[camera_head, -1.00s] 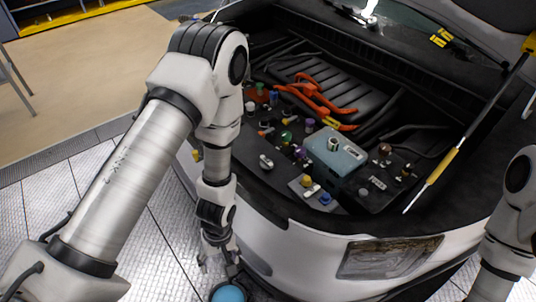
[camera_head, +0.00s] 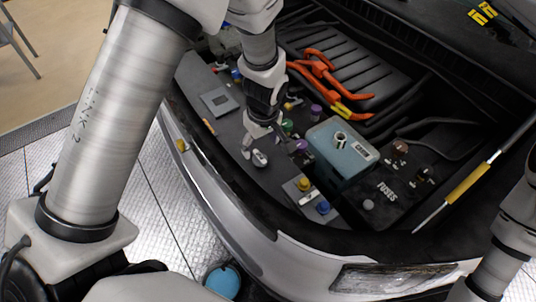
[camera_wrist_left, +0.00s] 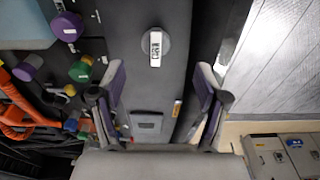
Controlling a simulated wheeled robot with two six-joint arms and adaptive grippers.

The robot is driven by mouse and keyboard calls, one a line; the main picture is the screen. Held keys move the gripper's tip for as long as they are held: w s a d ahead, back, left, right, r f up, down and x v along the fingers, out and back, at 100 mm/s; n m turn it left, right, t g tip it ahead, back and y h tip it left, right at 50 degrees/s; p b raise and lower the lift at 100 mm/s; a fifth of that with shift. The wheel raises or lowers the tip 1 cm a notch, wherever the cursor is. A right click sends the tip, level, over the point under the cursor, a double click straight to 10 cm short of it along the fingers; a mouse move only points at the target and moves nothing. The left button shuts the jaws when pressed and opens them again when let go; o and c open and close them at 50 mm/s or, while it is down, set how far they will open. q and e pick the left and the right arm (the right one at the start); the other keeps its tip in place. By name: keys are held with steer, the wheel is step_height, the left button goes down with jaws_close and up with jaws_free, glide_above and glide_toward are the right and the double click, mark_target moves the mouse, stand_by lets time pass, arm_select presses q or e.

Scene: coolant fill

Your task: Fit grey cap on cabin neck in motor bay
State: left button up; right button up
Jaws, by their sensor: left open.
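A round grey cap with a pale, labelled bar across it (camera_wrist_left: 155,44) sits on the dark front ledge of the motor bay. It also shows in the head view (camera_head: 260,158), just below my left gripper (camera_head: 262,145). My left gripper (camera_wrist_left: 160,78) is open and empty, and in the left wrist view the cap lies just beyond its fingertips, roughly between them. An open pale neck (camera_head: 340,138) stands on top of the blue-grey tank (camera_head: 334,163), right of the gripper. I cannot tell whether this is the cabin neck. My right gripper is out of view.
A purple cap (camera_wrist_left: 66,26) and a green cap (camera_wrist_left: 80,70) stand close to my left gripper. Yellow (camera_head: 304,184) and blue (camera_head: 323,207) caps sit nearer the front edge. Orange cables (camera_head: 325,75) lie behind. A yellow-sleeved bonnet strut (camera_head: 468,184) rises at the right.

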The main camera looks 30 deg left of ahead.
mark_target(260, 156)
arm_select(q)
steer(key=shift+s+f, duration=0.1)
steer(key=shift+f, duration=0.5)
steer(key=f, duration=0.2)
steer(key=w+f, duration=0.1)
steer(key=f, duration=0.2)
steer(key=a+f, duration=0.1)
steer(key=f, duration=0.1)
steer(key=shift+w+f, duration=0.15)
steer(key=shift+w, duration=0.1)
steer(key=c, duration=1.2)
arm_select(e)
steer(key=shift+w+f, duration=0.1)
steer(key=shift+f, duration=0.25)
